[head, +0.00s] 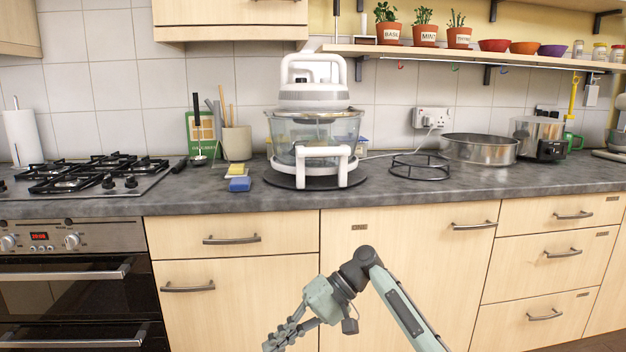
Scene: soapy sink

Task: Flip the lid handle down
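A countertop oven with a clear glass bowl (285,133) stands on the grey worktop near the middle of the head view. Its white and grey lid (313,97) sits on top of the bowl. The white lid handle (286,69) stands upright above the lid as a tall loop. My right gripper (280,338) is low in front of the cabinet doors, well below and apart from the oven. It points down and left, and I cannot tell whether its fingers are open. My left gripper is not in view.
A white frame handle (322,152) stands at the oven's front. A blue sponge (240,184) and a utensil pot (237,143) are to its left. A black wire rack (420,167) and a metal pan (479,148) are to its right. The wall shelf (440,52) overhangs the right side.

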